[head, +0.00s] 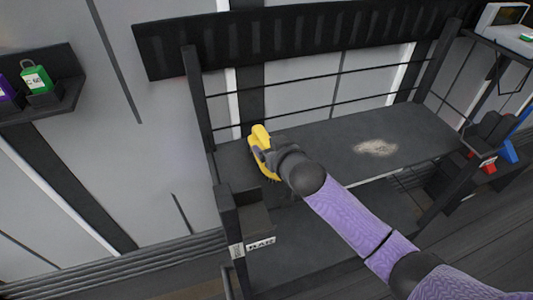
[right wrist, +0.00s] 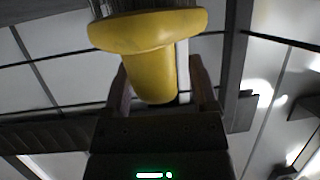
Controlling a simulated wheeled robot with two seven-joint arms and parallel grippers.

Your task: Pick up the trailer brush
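The yellow trailer brush (head: 260,137) is at the left end of the dark bench top, partly hidden by my right gripper (head: 270,157). In the right wrist view, its wide yellow head (right wrist: 150,30) and tapering handle (right wrist: 152,78) show, with dark bristles at the top edge. The handle lies between the two fingers of my right gripper (right wrist: 163,85). A gap shows between the handle and the right-hand finger, so the fingers look open around it. I cannot tell whether the brush touches the bench. My left gripper is not in view.
The dark bench (head: 335,145) has a pale dusty patch (head: 376,148) and a backing of rails and posts. A labelled bin (head: 254,222) hangs at its front left. A wall shelf (head: 50,100) holds a green item (head: 36,78). Red and blue items stand at right.

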